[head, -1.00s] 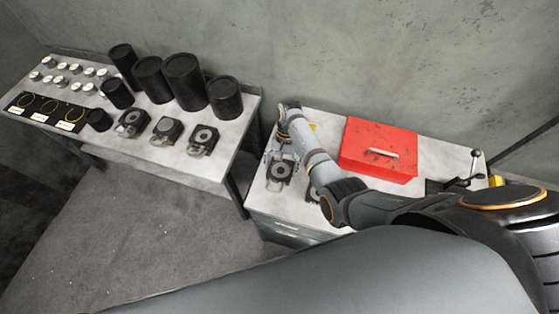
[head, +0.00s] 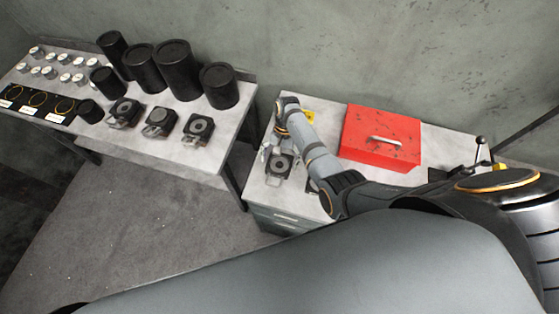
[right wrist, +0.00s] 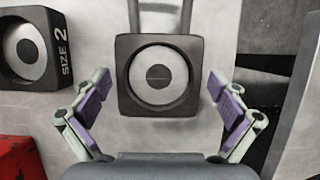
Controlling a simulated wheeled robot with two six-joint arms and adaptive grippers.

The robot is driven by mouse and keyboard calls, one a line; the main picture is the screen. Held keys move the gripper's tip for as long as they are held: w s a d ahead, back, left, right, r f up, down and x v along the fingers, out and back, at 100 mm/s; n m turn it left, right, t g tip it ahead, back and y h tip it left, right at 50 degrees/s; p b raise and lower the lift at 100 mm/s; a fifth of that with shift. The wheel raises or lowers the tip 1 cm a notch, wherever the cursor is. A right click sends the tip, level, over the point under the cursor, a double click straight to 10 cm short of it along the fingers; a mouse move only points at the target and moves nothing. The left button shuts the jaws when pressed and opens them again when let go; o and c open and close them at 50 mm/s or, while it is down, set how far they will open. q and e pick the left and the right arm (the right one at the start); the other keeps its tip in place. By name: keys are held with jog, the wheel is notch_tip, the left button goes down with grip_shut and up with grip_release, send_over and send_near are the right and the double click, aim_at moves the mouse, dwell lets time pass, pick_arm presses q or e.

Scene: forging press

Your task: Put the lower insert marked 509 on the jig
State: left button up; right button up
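A dark square block (head: 279,167) with a round grey disc and a handle lies at the left end of the grey cabinet top. My right gripper (head: 271,148) is beside it. In the right wrist view the gripper (right wrist: 166,92) is open, with its purple-padded fingers apart on either side of the block (right wrist: 158,104), and it holds nothing. A second block (right wrist: 30,48), marked SIZE 2, shows at the upper left there. No 509 mark is legible on any piece. I cannot tell for sure which thing is the jig. My left gripper is not in view.
A red box (head: 381,138) stands on the cabinet top, right of my right arm, with a lever device (head: 478,155) farther right. The left table (head: 165,165) carries black cylinders (head: 177,70), several similar blocks (head: 198,128) and small round pieces (head: 50,72).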

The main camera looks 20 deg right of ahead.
jog(key=shift+r, duration=0.1)
jog(key=shift+r, duration=0.2)
jog(key=b+v, duration=0.1)
jog(key=v, duration=0.5)
jog(key=shift+w+d+r+b, duration=0.15)
jog(key=shift+w+r+b, duration=0.1)
jog(key=shift+b, duration=0.1)
jog(key=p+v, duration=0.2)
jog(key=v, duration=0.3)
jog(key=shift+s+r+p, duration=0.2)
jog(key=shift+p, duration=0.1)
